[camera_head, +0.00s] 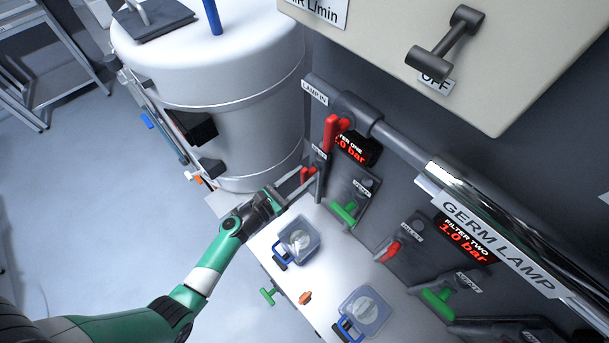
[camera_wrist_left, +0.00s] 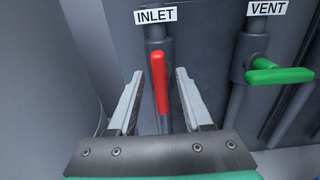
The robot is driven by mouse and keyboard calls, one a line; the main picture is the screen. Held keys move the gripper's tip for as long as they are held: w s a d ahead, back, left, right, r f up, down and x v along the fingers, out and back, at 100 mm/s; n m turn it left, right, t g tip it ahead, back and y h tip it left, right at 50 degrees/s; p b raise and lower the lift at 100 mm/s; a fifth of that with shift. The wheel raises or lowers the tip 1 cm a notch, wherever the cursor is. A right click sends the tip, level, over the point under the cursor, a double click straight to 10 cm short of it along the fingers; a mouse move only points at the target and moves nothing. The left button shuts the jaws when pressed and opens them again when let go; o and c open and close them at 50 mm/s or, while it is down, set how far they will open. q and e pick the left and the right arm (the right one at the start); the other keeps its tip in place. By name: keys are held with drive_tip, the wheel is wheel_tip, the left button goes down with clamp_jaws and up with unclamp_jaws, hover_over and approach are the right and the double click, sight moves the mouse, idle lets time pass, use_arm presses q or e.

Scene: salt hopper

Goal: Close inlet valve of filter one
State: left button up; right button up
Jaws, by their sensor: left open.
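The red inlet valve handle of filter one (camera_wrist_left: 161,82) hangs down, roughly in line with its pipe, under the INLET label in the left wrist view. In the head view this small red handle (camera_head: 308,173) is partly hidden by my fingers. My left gripper (camera_head: 298,186) is open at it. In the left wrist view my left gripper (camera_wrist_left: 160,85) has a finger on each side of the handle, with gaps showing; contact is not visible. The filter one display (camera_head: 348,143) reads about 1.0 bar, partly covered. My right gripper is not in view.
A green vent handle (camera_wrist_left: 278,75) sits to the right of the inlet. A larger red handle (camera_head: 331,132) is just above it in the head view. A white tank (camera_head: 215,60) stands to the left. Clear containers (camera_head: 298,241) rest on the white surface below.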

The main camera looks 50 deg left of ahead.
use_arm(q)
drive_tip(key=shift+w, duration=0.65)
clamp_jaws()
drive_tip(key=shift+f+m+b, duration=0.1)
drive_tip(key=shift+m+b, duration=0.2)
drive_tip(key=shift+m, duration=0.1)
drive_tip(key=m+b, duration=0.2)
drive_tip(key=m, duration=0.1)
drive_tip(key=shift+d+f, duration=0.1)
drive_tip(key=shift+d, duration=0.05)
drive_tip(key=m+b, duration=0.2)
drive_tip(key=m, duration=0.3)
drive_tip(key=shift+d+f, duration=0.1)
drive_tip(key=shift+d, duration=0.05)
drive_tip(key=m+b, duration=0.3)
drive_tip(key=m, duration=0.2)
drive_tip(key=shift+d+f, duration=0.1)
drive_tip(key=shift+f, duration=0.05)
drive_tip(key=shift+m+b, duration=0.75)
drive_tip(key=shift+m, duration=0.95)
